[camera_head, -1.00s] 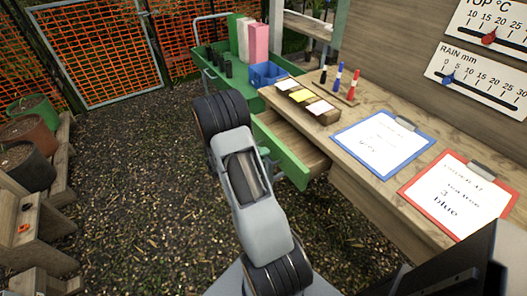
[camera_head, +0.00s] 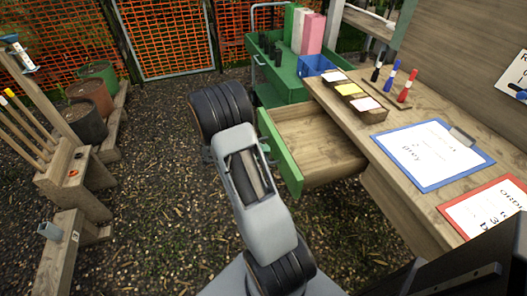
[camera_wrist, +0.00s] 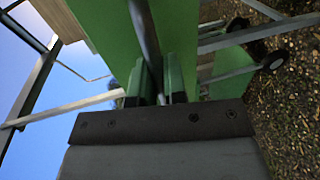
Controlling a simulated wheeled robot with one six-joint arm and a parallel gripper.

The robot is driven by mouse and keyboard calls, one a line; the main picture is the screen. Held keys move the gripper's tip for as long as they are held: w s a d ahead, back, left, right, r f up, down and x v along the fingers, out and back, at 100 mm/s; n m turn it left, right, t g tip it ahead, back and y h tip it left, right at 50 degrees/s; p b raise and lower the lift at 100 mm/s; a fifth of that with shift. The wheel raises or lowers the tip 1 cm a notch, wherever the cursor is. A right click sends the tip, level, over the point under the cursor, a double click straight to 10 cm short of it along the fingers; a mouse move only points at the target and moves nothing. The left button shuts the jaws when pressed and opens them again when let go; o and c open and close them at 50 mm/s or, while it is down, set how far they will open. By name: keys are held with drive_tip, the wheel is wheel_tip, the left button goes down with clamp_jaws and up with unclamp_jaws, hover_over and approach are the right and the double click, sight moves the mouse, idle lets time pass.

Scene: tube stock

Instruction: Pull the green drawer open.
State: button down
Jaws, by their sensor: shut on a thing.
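The green drawer (camera_head: 283,154) stands pulled out of the wooden bench in the head view, with its bare wooden inside showing and nothing seen in it. Its green front also fills the upper middle of the wrist view (camera_wrist: 180,22). My gripper (camera_wrist: 158,85) is shut on the drawer's dark bar handle (camera_wrist: 144,30), which runs between the two fingers. In the head view my arm hides the gripper's fingers and the handle.
The bench top holds a blue clipboard (camera_head: 432,153), a red clipboard (camera_head: 490,212), several markers and a wooden card holder (camera_head: 345,101). A green cart (camera_head: 275,75) stands behind the drawer. Gravel ground between is clear.

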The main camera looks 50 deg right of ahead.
drive_tip(key=c, duration=1.2)
unclamp_jaws()
drive_tip(key=v, duration=1.4)
drive_tip(key=shift+d+f, duration=0.1)
drive_tip(key=shift+f, duration=0.05)
